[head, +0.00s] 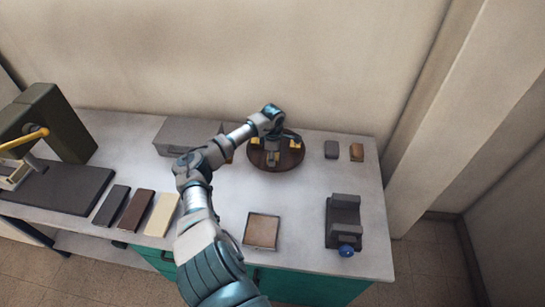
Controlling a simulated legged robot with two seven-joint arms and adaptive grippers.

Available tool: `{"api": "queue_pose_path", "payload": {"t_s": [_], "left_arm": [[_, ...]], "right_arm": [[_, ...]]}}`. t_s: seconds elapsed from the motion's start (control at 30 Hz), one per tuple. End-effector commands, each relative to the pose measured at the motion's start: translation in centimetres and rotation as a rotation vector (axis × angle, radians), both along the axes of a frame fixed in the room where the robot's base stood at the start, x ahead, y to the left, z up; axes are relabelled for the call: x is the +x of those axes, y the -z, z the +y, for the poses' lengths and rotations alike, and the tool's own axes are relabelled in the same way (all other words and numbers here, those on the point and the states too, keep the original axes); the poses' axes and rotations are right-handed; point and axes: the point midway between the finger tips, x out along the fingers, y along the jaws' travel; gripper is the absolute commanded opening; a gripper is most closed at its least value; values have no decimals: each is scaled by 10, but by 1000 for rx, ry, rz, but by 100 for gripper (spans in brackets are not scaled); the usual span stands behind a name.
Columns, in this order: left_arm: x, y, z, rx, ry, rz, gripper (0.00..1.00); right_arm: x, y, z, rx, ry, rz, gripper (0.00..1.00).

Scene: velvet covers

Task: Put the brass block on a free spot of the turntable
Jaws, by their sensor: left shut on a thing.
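The turntable (294,160) is a round, dark reddish-brown disc near the back of the bench. My left gripper (271,153) is over it, pointing down, its arm reaching up from the bottom of the head view. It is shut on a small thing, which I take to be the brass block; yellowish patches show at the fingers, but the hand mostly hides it. I cannot tell whether it touches the disc. The gripper and arm cover much of the disc, so its free spots are hard to tell. My right gripper is out of view.
A brownish-gold block (357,152) and a dark grey block (331,149) stand right of the turntable. A grey case (183,134) is left. In front are a square tray (247,239), a dark fixture (343,219) with a blue knob, and three flat bars (136,211). A press (55,125) stands far left.

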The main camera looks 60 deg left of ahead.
Motion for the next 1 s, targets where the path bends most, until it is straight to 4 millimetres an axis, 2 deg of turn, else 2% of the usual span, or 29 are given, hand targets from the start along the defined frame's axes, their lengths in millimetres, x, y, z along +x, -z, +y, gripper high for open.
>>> {"api": "queue_pose_path", "payload": {"t_s": [0.03, 0.07, 0.13, 0.43, 0.57, 1.0], "left_arm": [[0, -1, 0, -1, 0, -1, 0], [0, 1, 0, -1, 0, 1, 55], [0, 1, 0, -2, 0, 1, 72], [0, 1, 1, -2, 0, 1, 72], [0, -9, 2, 0, 0, -1, 72], [0, -100, 1, 0, 0, -4, 72]], "right_arm": [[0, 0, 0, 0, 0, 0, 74], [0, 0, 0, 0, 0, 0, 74], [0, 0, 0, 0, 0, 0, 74], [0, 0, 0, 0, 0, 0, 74], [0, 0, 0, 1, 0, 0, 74], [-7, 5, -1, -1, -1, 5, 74]]}}
